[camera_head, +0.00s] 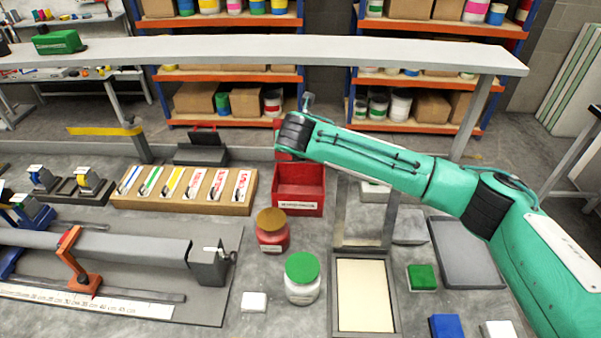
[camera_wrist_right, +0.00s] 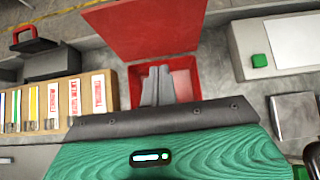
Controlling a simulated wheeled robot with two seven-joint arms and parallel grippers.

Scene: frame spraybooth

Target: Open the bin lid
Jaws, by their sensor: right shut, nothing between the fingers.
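The red bin (camera_head: 298,206) stands on the grey bench, with a white label on its front. Its interior (camera_wrist_right: 184,82) shows in the right wrist view. The red lid (camera_wrist_right: 145,28) is raised at the bin's far side, so the bin is open. In the head view only a strip of the lid (camera_head: 281,138) shows beside my right wrist. My right gripper (camera_wrist_right: 157,85) is shut and empty, its fingertips seen against the bin opening in front of the lid. Whether they touch the lid or bin is unclear. In the head view the fingers are hidden. My left gripper is out of view.
A wooden rack of colour-labelled items (camera_head: 184,190) stands left of the bin. A red jar with a brown lid (camera_head: 272,236) and a green-lidded jar (camera_head: 302,284) stand in front. A frame with a cream panel (camera_head: 364,295) lies at right. A raised grey shelf (camera_head: 250,48) spans behind.

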